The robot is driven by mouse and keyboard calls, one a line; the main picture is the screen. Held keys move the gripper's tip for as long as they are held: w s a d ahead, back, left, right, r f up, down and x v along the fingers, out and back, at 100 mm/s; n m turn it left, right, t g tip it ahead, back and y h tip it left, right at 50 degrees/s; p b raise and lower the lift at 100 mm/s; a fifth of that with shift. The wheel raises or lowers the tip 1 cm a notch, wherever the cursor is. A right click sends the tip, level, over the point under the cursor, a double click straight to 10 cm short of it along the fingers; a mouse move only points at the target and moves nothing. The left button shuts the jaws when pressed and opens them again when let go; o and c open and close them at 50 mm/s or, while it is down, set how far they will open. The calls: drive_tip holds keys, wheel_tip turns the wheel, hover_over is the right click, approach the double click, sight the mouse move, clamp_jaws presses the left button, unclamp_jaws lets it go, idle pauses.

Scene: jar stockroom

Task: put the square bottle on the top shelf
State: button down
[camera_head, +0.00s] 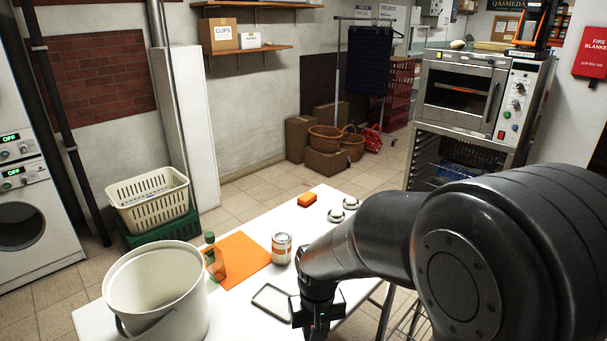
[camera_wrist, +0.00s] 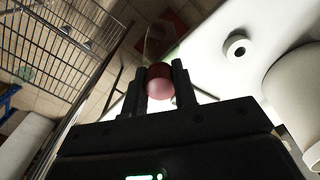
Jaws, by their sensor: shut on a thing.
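My gripper (camera_head: 318,312) is low over the front right of the white table in the head view. In the wrist view its two fingers (camera_wrist: 160,88) are shut on a small rounded red-and-pink thing (camera_wrist: 160,90). A faint clear shape seems to extend beyond it; I cannot tell whether this is a bottle. The held thing is hidden in the head view. A green-capped, amber bottle (camera_head: 215,262) stands upright at the left of an orange mat (camera_head: 243,250), left of my gripper and apart from it. I cannot clearly make out which is the square bottle.
A white bucket (camera_head: 155,290), a can (camera_head: 281,248), a dark-rimmed rectangular tray (camera_head: 272,302) and an orange block (camera_head: 307,199) are on the table. A wall shelf (camera_head: 262,49) holds boxes. A wire rack (camera_wrist: 65,45) shows in the wrist view. An oven (camera_head: 462,92) stands behind right.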

drive_tip(key=d+f+n, duration=0.3)
drive_tip(key=d+f, duration=0.3)
drive_tip(key=d, duration=0.2)
drive_tip(key=w+d+f+m, duration=0.4)
drive_tip(key=w+f+m, duration=0.2)
drive_tip(key=w+f, duration=0.45)
wheel_tip(320, 180, up, 32)
drive_tip(key=w+f, duration=0.1)
drive_tip(key=w, duration=0.1)
drive_tip(key=w+a+n, duration=0.5)
drive_tip(key=a+n, duration=0.2)
drive_tip(key=a, duration=0.5)
drive_tip(key=w+a+n, duration=0.4)
drive_tip(key=a+n, duration=0.4)
drive_tip(key=a, duration=0.4)
drive_tip(key=a+f, duration=1.2)
drive_tip(key=f, duration=0.3)
drive_tip(key=shift+w+f, duration=0.25)
drive_tip(key=shift+w, duration=0.05)
drive_tip(key=shift+a, duration=0.1)
